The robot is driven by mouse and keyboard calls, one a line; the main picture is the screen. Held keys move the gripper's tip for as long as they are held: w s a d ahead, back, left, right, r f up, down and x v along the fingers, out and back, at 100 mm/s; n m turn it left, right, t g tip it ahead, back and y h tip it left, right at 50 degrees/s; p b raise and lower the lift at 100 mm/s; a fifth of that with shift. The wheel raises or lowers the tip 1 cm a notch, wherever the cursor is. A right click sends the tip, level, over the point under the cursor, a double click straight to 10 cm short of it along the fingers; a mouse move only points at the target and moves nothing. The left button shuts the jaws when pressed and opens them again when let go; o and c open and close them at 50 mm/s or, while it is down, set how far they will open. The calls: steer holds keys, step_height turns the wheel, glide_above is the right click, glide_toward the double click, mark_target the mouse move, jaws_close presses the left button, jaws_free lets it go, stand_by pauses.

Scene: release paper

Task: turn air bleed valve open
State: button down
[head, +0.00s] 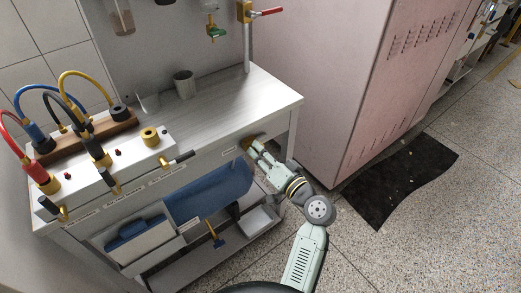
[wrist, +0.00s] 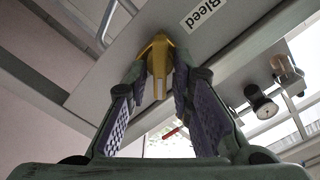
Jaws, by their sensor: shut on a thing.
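The yellow air bleed valve handle (wrist: 157,52) is on the bench's front panel, beside a white label reading "Bleed" (wrist: 204,13). My gripper (wrist: 160,75) is shut on this handle, with its two fingertips on either side of it. In the head view, my gripper (head: 256,149) reaches the right end of the bench front, and a bit of the yellow handle (head: 248,140) shows at its tips.
A red-handled valve (head: 267,12) stands on a post at back. A pink cabinet (head: 345,80) is close on the right. A black mat (head: 400,180) lies on open floor.

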steer(key=shift+d+f+m+p, duration=0.1)
steer(key=shift+m+p, duration=1.15)
steer(key=shift+m, duration=1)
steer(key=shift+d+f+m+p, duration=0.1)
steer(key=shift+m+p, duration=1.1)
steer(key=shift+m, duration=1.05)
steer(key=c, duration=1.7)
jaws_free()
